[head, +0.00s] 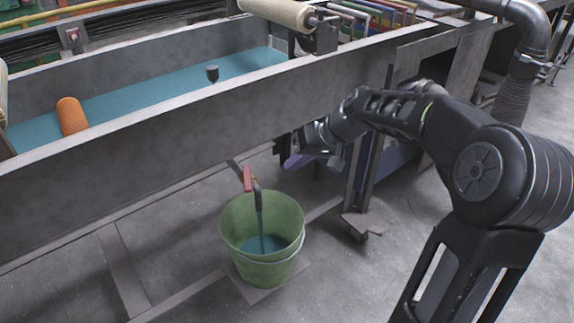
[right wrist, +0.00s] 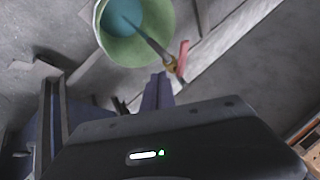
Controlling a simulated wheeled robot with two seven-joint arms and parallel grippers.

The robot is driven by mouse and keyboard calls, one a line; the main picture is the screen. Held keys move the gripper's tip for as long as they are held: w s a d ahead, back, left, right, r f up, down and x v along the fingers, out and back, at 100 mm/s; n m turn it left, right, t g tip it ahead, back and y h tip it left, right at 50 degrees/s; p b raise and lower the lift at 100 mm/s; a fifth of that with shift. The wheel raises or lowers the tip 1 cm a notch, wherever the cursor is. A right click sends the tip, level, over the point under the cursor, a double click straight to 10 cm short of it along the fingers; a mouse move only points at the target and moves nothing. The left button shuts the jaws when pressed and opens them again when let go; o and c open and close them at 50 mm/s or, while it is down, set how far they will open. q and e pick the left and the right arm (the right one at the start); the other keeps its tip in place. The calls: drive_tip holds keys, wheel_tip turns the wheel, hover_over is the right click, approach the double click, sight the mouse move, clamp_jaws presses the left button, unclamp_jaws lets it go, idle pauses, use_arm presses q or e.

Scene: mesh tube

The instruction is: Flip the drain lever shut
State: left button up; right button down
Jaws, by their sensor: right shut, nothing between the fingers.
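The red drain lever (head: 247,178) stands out at the drain pipe (head: 257,185) under the long metal trough. In the right wrist view the lever (right wrist: 182,57) lies beyond and to the right of my fingertips. A blue-grey stream runs from the pipe into the green bucket (head: 232,236), where blue liquid (head: 264,244) has collected. My right gripper (head: 291,162) is shut and empty, to the right of the lever and apart from it. Its closed fingers show in the right wrist view (right wrist: 157,82). My left gripper is out of view.
The trough wall (head: 150,140) overhangs the lever and holds blue liquid. A dark upright leg (head: 365,170) stands beside my right gripper. The bucket also shows in the right wrist view (right wrist: 160,30). Open concrete floor (head: 350,280) lies to the bucket's right.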

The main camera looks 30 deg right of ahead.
sight(248, 180)
drive_tip(key=w+a+f+b, duration=0.1)
drive_tip(key=w+a+f, duration=0.4)
drive_tip(key=a+f, duration=0.1)
drive_tip(key=shift+w+a+f, duration=0.2)
drive_tip(key=shift+w+f, duration=0.15)
drive_tip(key=shift+w, duration=0.05)
idle(0.3)
